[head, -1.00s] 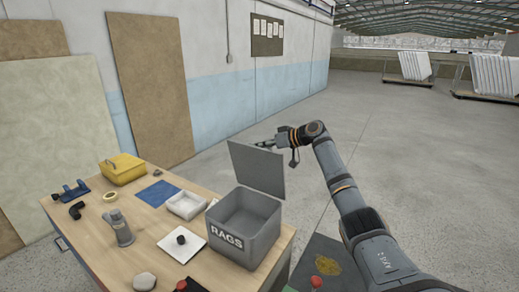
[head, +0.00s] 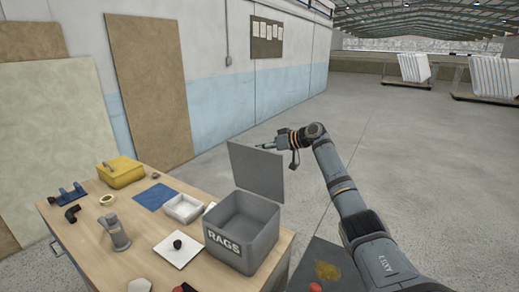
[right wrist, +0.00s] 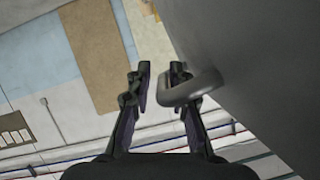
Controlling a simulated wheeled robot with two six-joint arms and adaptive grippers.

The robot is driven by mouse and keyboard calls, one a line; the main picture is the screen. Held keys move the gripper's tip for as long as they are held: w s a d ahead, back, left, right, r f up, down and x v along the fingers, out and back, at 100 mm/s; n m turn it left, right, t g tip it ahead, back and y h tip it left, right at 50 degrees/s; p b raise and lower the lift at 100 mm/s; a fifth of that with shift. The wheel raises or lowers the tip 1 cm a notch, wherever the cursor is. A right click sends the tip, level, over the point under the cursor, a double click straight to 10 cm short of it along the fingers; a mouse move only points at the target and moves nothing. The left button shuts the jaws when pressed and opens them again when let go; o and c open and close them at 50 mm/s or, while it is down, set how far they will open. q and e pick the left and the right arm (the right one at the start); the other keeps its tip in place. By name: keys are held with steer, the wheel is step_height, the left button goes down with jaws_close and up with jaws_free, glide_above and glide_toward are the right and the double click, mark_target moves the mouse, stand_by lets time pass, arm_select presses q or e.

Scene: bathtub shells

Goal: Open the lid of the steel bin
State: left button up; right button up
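The steel bin (head: 238,247) is an open grey box marked RAGS, at the right end of the wooden table. Its grey lid (head: 257,172) stands raised, roughly upright, at the bin's back edge. The bin's mouth is uncovered and no contents show. My right gripper (head: 272,145) is behind the lid, near its upper right edge; the lid partly hides its fingertips. In the right wrist view, the right gripper (right wrist: 160,78) has its fingers apart. The lid's grey loop handle (right wrist: 190,92) overlaps the right-hand finger; I cannot tell whether they touch. My left gripper is out of view.
The table (head: 140,235) also holds a yellow box (head: 119,172), a blue cloth (head: 155,196), a white tray (head: 184,208), a grey bottle-like item (head: 115,232) and a white square with a black knob (head: 180,248). Open floor lies beyond my right arm.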

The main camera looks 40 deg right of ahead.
steer(key=shift+r, duration=0.1)
steer(key=v, duration=1.2)
